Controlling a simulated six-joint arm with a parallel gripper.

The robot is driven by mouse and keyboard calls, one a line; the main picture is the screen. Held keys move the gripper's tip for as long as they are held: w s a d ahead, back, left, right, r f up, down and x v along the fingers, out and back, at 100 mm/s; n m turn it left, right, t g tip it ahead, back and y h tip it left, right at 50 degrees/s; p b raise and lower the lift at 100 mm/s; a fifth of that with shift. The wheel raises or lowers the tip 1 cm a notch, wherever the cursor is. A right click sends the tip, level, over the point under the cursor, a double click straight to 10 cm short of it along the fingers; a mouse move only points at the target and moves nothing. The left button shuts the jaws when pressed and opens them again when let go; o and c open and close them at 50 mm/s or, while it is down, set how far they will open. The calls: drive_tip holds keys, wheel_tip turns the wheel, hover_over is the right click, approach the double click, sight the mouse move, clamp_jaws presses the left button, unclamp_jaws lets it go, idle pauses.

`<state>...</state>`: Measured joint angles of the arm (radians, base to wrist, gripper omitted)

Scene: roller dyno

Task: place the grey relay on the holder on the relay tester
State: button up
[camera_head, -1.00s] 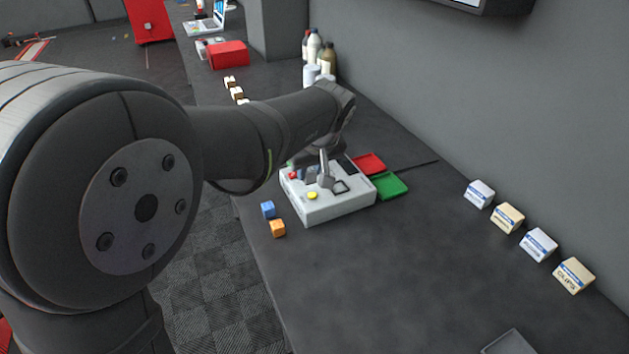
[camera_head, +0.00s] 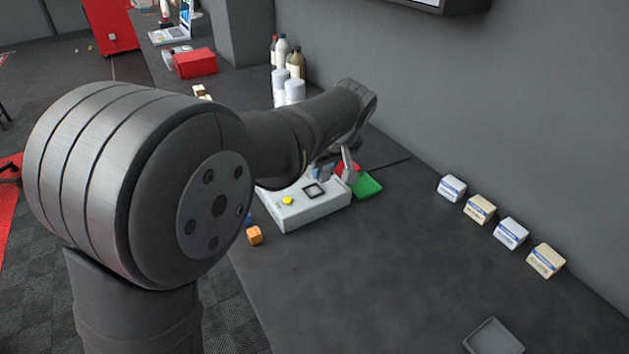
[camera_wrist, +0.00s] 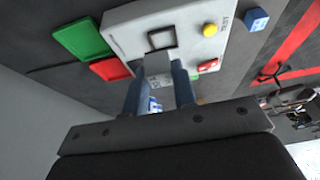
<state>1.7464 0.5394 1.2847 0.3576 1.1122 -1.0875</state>
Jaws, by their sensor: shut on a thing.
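The relay tester (camera_head: 300,210) is a pale grey box on the bench. Its holder (camera_head: 314,190) is a dark square frame on the top, with nothing seen in it; it also shows in the wrist view (camera_wrist: 162,39). My gripper (camera_head: 346,166) is over the tester's far right edge, beside the trays. In the wrist view my gripper (camera_wrist: 158,72) is shut on the grey relay (camera_wrist: 157,62), which appears just below the holder and apart from its opening. The relay's height above the tester is unclear. In the head view I cannot make out the relay.
A green tray (camera_head: 368,186) and a red tray (camera_wrist: 110,69) lie beside the tester. A yellow button (camera_head: 287,201) is on its top. An orange block (camera_head: 254,235) and a blue block (camera_wrist: 255,19) lie near it. Several boxes line the wall side.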

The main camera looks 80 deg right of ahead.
drive_tip(key=w+f, duration=0.1)
drive_tip(key=w+d, duration=0.1)
drive_tip(key=shift+w+d+f, duration=0.3)
drive_tip(key=shift+f, duration=2.1)
drive_tip(key=shift+f, duration=0.1)
drive_tip(key=o, duration=1)
drive_tip(key=shift+f, duration=0.1)
drive_tip(key=v, duration=1.2)
drive_tip(key=shift+r, duration=0.2)
drive_tip(key=shift+w, duration=0.1)
